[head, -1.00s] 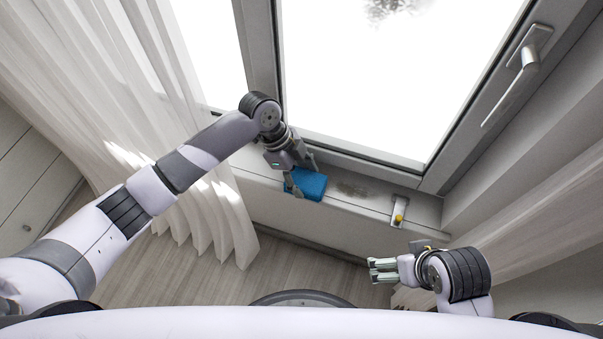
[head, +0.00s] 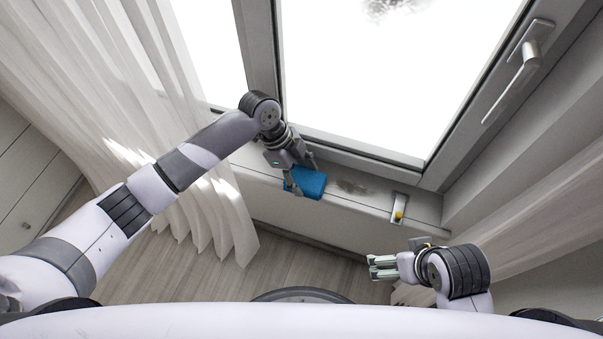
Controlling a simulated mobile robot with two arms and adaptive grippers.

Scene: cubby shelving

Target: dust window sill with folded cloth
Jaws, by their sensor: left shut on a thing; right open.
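The blue folded cloth (head: 311,184) lies on the window sill (head: 370,205). My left gripper (head: 293,184) is shut on the cloth at its left side, its fingers hiding part of it. A greyish dust patch (head: 352,187) shows on the sill just right of the cloth. My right gripper (head: 372,267) is open and empty, in front of and below the sill, apart from everything.
White curtains hang at left (head: 215,205) and right (head: 530,210). The window handle (head: 515,85) is at upper right. The floor below the sill looks clear.

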